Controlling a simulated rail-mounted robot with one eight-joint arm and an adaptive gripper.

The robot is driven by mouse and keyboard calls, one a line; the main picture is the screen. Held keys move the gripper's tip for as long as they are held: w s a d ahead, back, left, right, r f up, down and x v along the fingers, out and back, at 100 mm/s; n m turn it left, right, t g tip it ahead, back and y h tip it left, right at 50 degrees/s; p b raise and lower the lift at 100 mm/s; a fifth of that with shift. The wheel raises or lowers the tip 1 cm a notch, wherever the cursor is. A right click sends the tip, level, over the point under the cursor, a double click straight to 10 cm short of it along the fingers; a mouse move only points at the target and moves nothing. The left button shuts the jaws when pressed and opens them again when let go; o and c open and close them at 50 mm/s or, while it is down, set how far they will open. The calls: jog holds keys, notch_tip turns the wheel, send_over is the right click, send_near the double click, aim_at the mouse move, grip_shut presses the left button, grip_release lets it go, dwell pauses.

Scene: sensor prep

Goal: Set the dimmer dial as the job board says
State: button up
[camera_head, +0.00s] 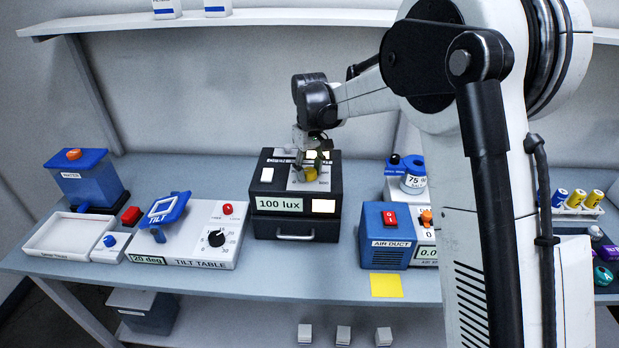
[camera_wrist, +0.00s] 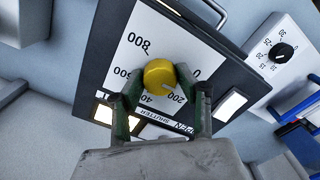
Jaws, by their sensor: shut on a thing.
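The yellow dimmer dial (camera_wrist: 158,73) sits on a pale plate marked 0, 200, 400, 600 and 800. A light mark on its lower edge faces the side between 200 and 400, but its exact setting is hard to read. My gripper (camera_wrist: 157,82) is shut on the dial, one green-grey finger on each side. In the head view the dial (camera_head: 310,174) shows on top of the black box (camera_head: 296,236), below my gripper (camera_head: 312,163). The box front carries a "100 lux" label (camera_head: 279,204). I cannot make out a job board.
The tilt table (camera_head: 190,245) with its black knob stands left of the box. The blue air duct unit (camera_head: 387,236) stands close on the right. A yellow square (camera_head: 386,285) lies at the bench's front edge. Bare bench shows in front of the box.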

aim_at(310, 171)
jog(key=m+b, duration=0.3)
jog(key=m, duration=0.3)
jog(key=shift+b, duration=0.3)
dwell(0.4)
jog(key=o, duration=1.1)
jog(key=shift+r, duration=0.15)
notch_tip(310, 171, up, 12)
jog(key=shift+f, duration=0.15)
